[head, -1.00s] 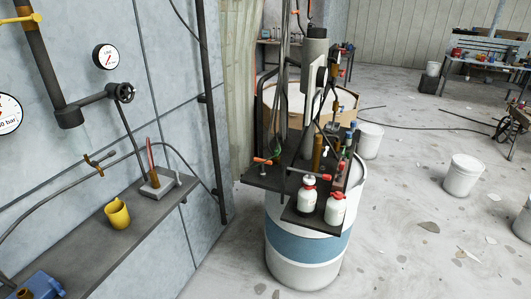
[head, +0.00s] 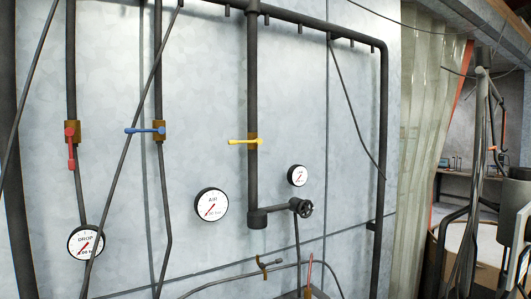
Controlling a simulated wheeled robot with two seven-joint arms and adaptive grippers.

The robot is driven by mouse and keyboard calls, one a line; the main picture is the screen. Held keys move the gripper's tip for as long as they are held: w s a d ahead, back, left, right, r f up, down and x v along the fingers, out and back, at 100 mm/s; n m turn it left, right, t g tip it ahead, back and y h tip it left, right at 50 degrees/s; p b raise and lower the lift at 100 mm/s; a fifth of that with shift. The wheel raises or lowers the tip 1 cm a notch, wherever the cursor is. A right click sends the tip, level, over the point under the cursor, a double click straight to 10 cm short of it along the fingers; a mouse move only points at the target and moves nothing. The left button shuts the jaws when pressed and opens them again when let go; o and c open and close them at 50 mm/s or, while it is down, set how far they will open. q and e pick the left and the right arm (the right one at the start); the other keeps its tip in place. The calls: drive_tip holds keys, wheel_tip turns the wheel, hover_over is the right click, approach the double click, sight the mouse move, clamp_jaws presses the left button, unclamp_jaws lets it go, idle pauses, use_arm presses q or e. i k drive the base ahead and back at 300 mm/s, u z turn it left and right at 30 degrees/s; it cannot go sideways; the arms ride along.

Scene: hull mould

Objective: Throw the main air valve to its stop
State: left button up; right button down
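A yellow lever valve (head: 243,142) sits on the thick dark vertical pipe at mid wall. Its handle lies level, across the pipe, and points left. A brass body shows behind it. A white AIR gauge (head: 211,205) hangs left of and below this lever, its needle low on the dial. No label on the yellow valve is readable, so I take it as the main air valve from the gauge and pipe. Neither of my grippers is in the head view, and nothing touches the lever.
A red lever (head: 70,148) hangs down along its pipe; a blue lever (head: 146,131) lies across its own. A DROP gauge (head: 86,242), a smaller gauge (head: 297,176) and a round handwheel (head: 304,208) are on the wall. A translucent curtain (head: 430,110) hangs right. The wall before the yellow lever is unobstructed.

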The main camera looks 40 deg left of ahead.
sight(258, 141)
drive_tip(key=z, duration=0.05)
drive_tip(key=k, duration=0.4)
drive_tip(key=u, duration=0.85)
drive_tip(key=i, duration=0.8)
drive_tip(key=z, duration=0.75)
drive_tip(key=k, duration=0.55)
drive_tip(key=u, duration=0.75)
